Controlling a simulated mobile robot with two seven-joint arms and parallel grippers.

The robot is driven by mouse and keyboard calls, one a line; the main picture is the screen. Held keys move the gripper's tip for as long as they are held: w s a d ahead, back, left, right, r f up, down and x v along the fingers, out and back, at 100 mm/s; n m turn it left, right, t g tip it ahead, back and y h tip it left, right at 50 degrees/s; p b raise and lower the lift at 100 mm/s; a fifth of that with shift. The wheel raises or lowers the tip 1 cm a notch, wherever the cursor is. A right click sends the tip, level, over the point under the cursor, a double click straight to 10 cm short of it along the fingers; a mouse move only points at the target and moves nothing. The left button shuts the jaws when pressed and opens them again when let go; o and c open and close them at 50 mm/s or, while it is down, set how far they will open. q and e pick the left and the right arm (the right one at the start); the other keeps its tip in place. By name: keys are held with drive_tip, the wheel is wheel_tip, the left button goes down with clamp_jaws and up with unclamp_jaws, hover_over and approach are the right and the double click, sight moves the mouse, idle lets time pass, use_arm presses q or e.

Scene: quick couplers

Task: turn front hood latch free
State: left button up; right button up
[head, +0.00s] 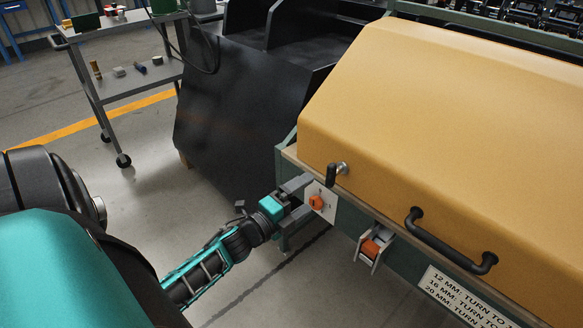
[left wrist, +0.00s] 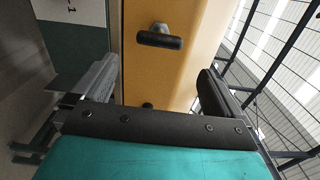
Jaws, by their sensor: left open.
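The yellow hood (head: 440,120) is down over the bench. A front latch with a black grip (head: 333,175) on a metal stub sits at its lower left edge; the grip also shows in the left wrist view (left wrist: 160,40), lying across the picture. My left gripper (head: 299,198) is open and empty, just below and left of the latch, by a white plate with an orange knob (head: 317,202). In the left wrist view the latch lies beyond the gap between the fingers (left wrist: 157,78), apart from both.
A black bar handle (head: 450,245) juts from the hood's front. An orange part (head: 370,248) sits in a bracket below the edge, beside a lettered sign (head: 460,298). A dark cabinet (head: 240,120) stands left of the bench. A grey cart (head: 125,85) is farther back; floor between is clear.

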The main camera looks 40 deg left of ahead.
use_arm(q)
drive_tip(key=s, duration=0.3)
drive_tip(key=shift+s+a, duration=0.15)
drive_tip(key=shift+s, duration=0.1)
use_arm(e)
drive_tip(key=shift+r, duration=0.25)
use_arm(q)
drive_tip(key=s+d+f+n+g+h, duration=0.1)
drive_tip(key=s+d+f+n+g, duration=0.2)
drive_tip(key=d+n, duration=0.6)
drive_tip(key=s+d+f+n+g, duration=0.1)
drive_tip(key=s+d+n+g, duration=0.45)
drive_tip(key=d, duration=0.55)
wheel_tip(320, 180, up, 10)
drive_tip(key=s+a+n+t+p, duration=0.1)
drive_tip(key=s+a+n+p, duration=0.1)
drive_tip(key=p, duration=1.2)
drive_tip(key=shift+s+f+y+p, duration=0.15)
drive_tip(key=shift+f+y+p, duration=0.05)
drive_tip(key=shift+y+p, duration=0.15)
use_arm(e)
wheel_tip(320, 180, up, 10)
drive_tip(key=s+d, duration=0.1)
drive_tip(key=d, duration=0.2)
drive_tip(key=shift+s+h, duration=0.25)
drive_tip(key=shift+h, duration=0.15)
drive_tip(key=shift+a, duration=0.1)
